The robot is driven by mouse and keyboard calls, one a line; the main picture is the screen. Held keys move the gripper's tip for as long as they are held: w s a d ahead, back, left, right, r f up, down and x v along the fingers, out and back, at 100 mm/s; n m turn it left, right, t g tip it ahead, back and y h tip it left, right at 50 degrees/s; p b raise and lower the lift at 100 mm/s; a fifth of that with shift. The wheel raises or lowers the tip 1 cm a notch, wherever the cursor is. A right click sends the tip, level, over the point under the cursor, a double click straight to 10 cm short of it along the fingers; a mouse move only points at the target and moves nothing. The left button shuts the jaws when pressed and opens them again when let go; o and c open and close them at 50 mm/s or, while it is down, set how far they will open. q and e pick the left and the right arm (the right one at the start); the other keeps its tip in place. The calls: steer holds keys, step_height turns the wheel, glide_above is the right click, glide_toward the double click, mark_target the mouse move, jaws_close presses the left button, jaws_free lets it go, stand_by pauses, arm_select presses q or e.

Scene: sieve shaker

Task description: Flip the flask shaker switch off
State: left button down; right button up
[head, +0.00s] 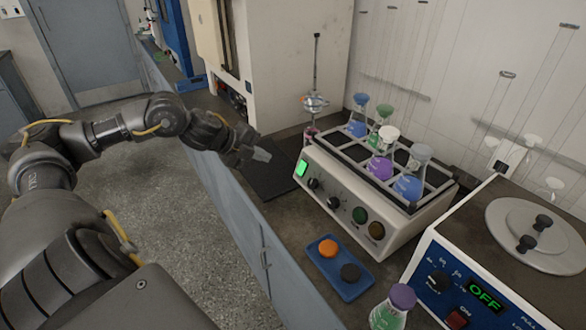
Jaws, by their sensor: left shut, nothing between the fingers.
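The flask shaker (334,219) stands on the bench, a beige box with a lit green square switch (301,168) at the left end of its front panel and several knobs to the right of it. Its top rack holds several flasks with blue, green and purple liquid, one of them a purple flask (381,163). My left gripper (262,155) is shut and empty, in the air to the left of the green switch and apart from it. My right gripper is not in view.
A blue tray (330,281) with an orange and a black stopper lies in front of the shaker. A capped flask (392,308) stands near the bench edge. A blue-fronted machine (480,275) reading OFF is at the right. A dark mat (268,180) lies below my gripper.

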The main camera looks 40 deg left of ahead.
arm_select(q)
steer(key=p, duration=0.3)
glide_toward(299, 171)
steer(key=x, duration=0.5)
steer(key=shift+w, duration=0.1)
steer(key=shift+w+d+f, duration=0.1)
steer(key=shift+w+f, duration=0.45)
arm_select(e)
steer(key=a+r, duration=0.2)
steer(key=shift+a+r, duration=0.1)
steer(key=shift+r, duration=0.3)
